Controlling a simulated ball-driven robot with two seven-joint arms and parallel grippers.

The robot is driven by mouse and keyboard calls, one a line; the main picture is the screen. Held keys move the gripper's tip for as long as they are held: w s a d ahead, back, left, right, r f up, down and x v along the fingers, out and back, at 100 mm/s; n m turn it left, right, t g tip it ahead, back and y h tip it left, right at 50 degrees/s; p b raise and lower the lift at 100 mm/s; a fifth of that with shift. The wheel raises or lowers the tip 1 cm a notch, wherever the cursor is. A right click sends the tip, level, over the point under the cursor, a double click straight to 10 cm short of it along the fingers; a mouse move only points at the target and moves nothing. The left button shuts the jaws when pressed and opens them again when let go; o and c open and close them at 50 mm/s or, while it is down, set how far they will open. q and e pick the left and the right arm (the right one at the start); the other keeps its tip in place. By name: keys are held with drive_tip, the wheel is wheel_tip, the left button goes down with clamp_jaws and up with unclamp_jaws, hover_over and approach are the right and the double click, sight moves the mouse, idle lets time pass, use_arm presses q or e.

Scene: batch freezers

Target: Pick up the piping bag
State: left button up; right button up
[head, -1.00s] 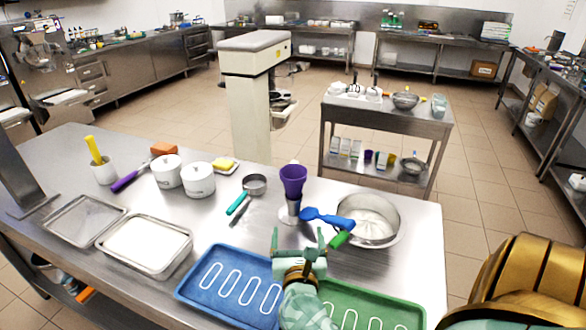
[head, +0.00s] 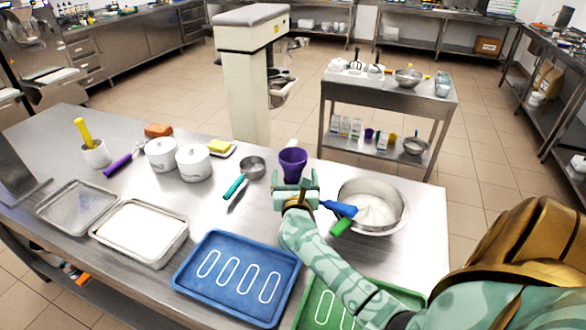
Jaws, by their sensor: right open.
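The piping bag seems to be the purple cone (head: 292,161), standing upright with its wide open end up near the far edge of the steel table (head: 200,228). Its lower part is hidden behind my right gripper. My right gripper (head: 296,184) is open, with its fingers spread left and right in front of the purple cone. I cannot tell whether the fingers touch it. My left gripper is not in view.
Close right are a steel bowl (head: 398,221) and blue and green handled tools (head: 341,209). A steel measuring cup (head: 253,166) lies left. Blue (head: 203,293) and green trays (head: 304,311) lie in front. White pots (head: 194,164) stand farther left.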

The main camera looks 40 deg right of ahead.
drive_tip(key=x, duration=0.4)
drive_tip(key=shift+w+a+r, duration=0.1)
drive_tip(key=shift+w, duration=0.1)
drive_tip(key=shift+w+d, duration=0.2)
drive_tip(key=c, duration=1)
drive_tip(key=shift+c, duration=0.2)
drive_tip(key=shift+r, duration=0.1)
